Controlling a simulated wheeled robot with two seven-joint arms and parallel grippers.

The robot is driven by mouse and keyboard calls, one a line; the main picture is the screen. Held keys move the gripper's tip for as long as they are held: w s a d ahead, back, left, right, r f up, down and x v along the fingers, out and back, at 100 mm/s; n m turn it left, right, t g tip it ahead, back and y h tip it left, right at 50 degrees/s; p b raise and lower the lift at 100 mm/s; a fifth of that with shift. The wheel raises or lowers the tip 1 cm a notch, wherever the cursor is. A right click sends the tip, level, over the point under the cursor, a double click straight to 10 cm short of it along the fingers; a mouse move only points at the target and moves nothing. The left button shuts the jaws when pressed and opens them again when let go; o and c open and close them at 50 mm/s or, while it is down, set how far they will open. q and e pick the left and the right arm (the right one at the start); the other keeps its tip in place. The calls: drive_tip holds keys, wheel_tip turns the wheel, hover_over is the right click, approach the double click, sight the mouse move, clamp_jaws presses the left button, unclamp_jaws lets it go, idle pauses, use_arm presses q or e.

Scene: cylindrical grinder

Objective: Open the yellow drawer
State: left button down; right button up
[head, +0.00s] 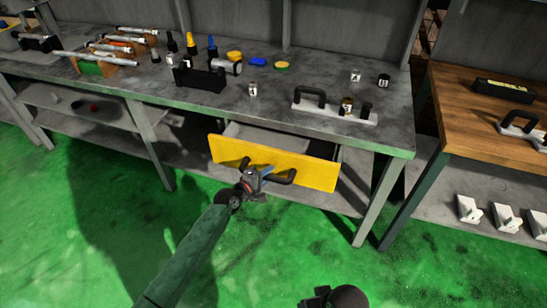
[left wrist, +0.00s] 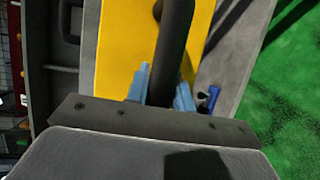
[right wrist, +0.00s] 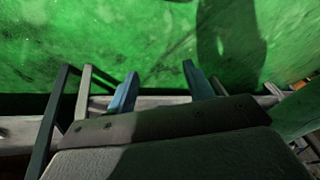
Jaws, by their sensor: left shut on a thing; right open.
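The yellow drawer (head: 275,162) hangs under the grey workbench in the head view and stands partly pulled out, with its grey inside showing behind the front. Its black handle (head: 281,177) runs across the front. My left gripper (head: 262,176) is at the middle of the handle and shut on it. In the left wrist view the dark handle bar (left wrist: 175,45) passes between the blue fingers (left wrist: 160,88), with the yellow front behind it. My right gripper (right wrist: 156,88) is open and empty in its wrist view, over the green floor.
The grey workbench (head: 230,95) carries bottles, a black holder (head: 200,79), small jars and a white plate with a black handle (head: 335,112). A wooden-topped table (head: 480,120) stands at the right. The green floor (head: 120,230) in front is clear.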

use_arm(q)
drive_tip(key=s+a+p, duration=0.1)
drive_tip(key=s+a, duration=0.1)
drive_tip(key=s, duration=0.5)
drive_tip(key=s+a+p, duration=0.1)
drive_tip(key=s+a, duration=0.1)
drive_tip(key=s, duration=0.5)
drive_tip(key=shift+a, duration=0.3)
use_arm(e)
drive_tip(key=s+d+r+g+h, duration=0.1)
drive_tip(key=d+r, duration=0.3)
drive_tip(key=shift+s+r, duration=0.35)
drive_tip(key=shift+s, duration=0.05)
use_arm(q)
drive_tip(key=c, duration=1.2)
unclamp_jaws()
drive_tip(key=shift+s, duration=0.1)
drive_tip(key=b+v, duration=0.1)
drive_tip(key=v, duration=0.6)
drive_tip(key=shift+s+a, duration=0.25)
drive_tip(key=shift+a, duration=0.05)
use_arm(e)
drive_tip(key=a+f, duration=0.1)
drive_tip(key=w+a+f, duration=0.1)
drive_tip(key=shift+f, duration=0.3)
drive_tip(key=shift+a, duration=0.1)
